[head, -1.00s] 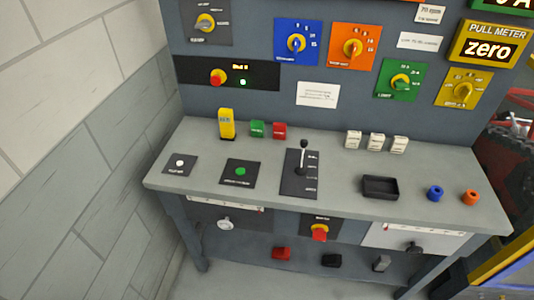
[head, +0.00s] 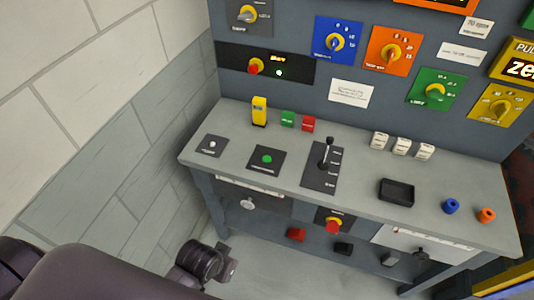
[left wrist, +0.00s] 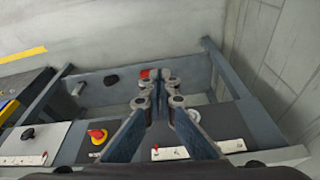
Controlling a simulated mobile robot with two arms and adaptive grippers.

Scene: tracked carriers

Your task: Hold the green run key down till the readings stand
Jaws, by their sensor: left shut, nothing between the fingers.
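The round green key (head: 267,159) sits on a black plate (head: 259,168) on the grey bench top, left of the upright black lever (head: 325,156). Nothing touches it. My left arm comes in at the lower left of the head view, but its fingers do not show there. In the left wrist view my left gripper (left wrist: 159,78) is shut and empty, in front of the underside of the bench. The green key is not seen in that view. My right gripper is not in view.
A plate with a white button (head: 212,145) lies left of the green key. A black tray (head: 397,190) lies to the right. A brick wall bounds the left side.

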